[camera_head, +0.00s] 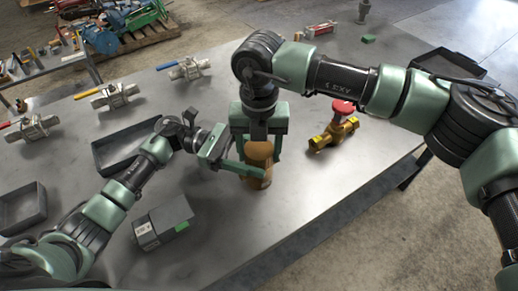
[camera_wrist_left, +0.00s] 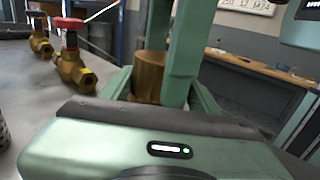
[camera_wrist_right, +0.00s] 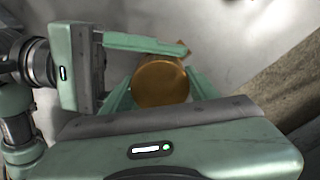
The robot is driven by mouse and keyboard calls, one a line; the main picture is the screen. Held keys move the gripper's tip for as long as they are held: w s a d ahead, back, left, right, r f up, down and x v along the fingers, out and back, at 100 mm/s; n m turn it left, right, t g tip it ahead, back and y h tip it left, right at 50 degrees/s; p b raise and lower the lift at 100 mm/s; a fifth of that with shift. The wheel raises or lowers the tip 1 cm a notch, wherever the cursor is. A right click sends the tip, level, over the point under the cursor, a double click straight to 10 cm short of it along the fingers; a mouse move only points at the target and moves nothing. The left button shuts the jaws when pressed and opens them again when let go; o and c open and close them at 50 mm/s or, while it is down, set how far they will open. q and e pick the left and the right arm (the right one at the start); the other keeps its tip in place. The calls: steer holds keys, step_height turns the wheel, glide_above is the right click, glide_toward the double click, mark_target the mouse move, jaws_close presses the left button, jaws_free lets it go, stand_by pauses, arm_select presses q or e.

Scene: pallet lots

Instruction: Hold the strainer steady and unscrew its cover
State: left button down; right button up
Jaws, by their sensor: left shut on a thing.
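The strainer (camera_head: 255,184) is a brass-coloured upright cylinder on the grey table, near the table's front edge. Its rounded brown cover (camera_head: 258,151) is on top; it shows from above in the right wrist view (camera_wrist_right: 160,83). My left gripper (camera_head: 250,171) comes in from the left and is shut around the strainer's body below the cover. My right gripper (camera_head: 259,143) points down from above, with one finger on each side of the cover. Its fingers look slightly apart from the cover. In the left wrist view the right gripper's fingers partly hide the strainer (camera_wrist_left: 149,72).
A brass valve with a red handwheel (camera_head: 335,125) stands to the right. Dark trays (camera_head: 120,147) and several lever valves (camera_head: 110,97) are on the left. The table around the strainer is otherwise clear.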

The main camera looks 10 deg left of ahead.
steer(key=o, duration=0.4)
steer(key=shift+r, duration=0.1)
step_height(320, 180, up, 4)
steer(key=shift+r, duration=0.15)
steer(key=shift+c, duration=0.4)
step_height(320, 180, up, 2)
steer(key=m, duration=0.4)
steer(key=shift+r, duration=0.1)
steer(key=r+m, duration=0.1)
steer(key=m, duration=0.1)
steer(key=shift+m, duration=0.4)
steer(key=shift+f, duration=3.85)
